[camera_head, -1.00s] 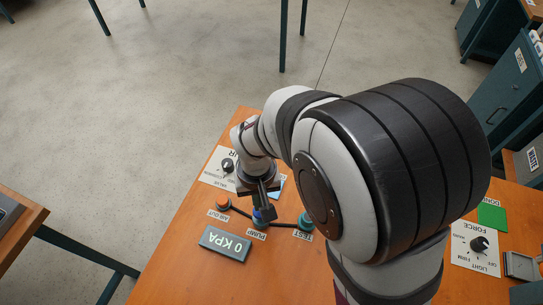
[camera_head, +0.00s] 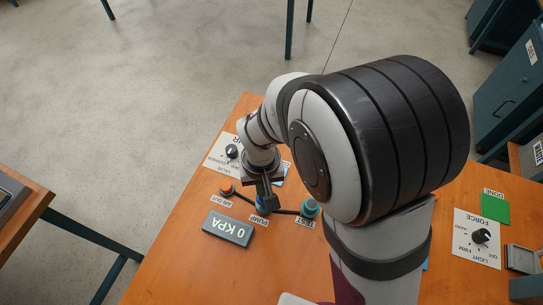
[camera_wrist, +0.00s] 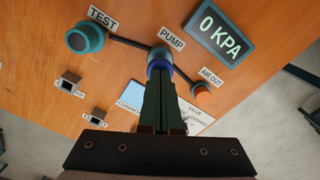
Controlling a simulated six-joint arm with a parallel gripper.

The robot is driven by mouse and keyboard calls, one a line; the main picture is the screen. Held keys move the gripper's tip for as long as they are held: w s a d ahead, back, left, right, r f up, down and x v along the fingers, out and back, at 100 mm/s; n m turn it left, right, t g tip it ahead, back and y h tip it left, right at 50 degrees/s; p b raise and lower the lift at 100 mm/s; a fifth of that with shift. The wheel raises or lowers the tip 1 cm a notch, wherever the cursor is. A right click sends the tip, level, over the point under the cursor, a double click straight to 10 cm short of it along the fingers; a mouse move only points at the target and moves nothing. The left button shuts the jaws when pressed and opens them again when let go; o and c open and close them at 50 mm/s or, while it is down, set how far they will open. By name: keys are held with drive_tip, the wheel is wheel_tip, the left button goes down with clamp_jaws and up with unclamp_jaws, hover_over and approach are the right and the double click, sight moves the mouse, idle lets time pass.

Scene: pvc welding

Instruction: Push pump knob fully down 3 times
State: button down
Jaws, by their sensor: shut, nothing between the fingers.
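The pump knob (camera_wrist: 159,58) is a round blue-rimmed knob beside the PUMP label (camera_wrist: 171,39) in the wrist view. In the head view a bit of its blue side (camera_head: 261,208) shows beside my fingers. My gripper (camera_wrist: 158,80) is shut and empty, with its fingertips over the knob; I cannot tell whether they touch it or how far down it is. In the head view my gripper (camera_head: 268,205) points down at the knob. The display (camera_head: 228,228) reads 0 KPA, also in the wrist view (camera_wrist: 223,38).
The teal TEST knob (camera_wrist: 84,38) and the orange AIR OUT knob (camera_wrist: 201,92) flank the pump, joined by black tubing. A valve dial (camera_head: 232,151), a FORCE dial (camera_head: 481,236) and a green DONE pad (camera_head: 495,208) are on the orange table. The front left of the table is clear.

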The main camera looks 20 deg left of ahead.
drive_tip(key=shift+f, duration=1.3)
drive_tip(key=shift+r, duration=2.65)
wheel_tip(320, 180, up, 5)
drive_tip(key=shift+f, duration=3)
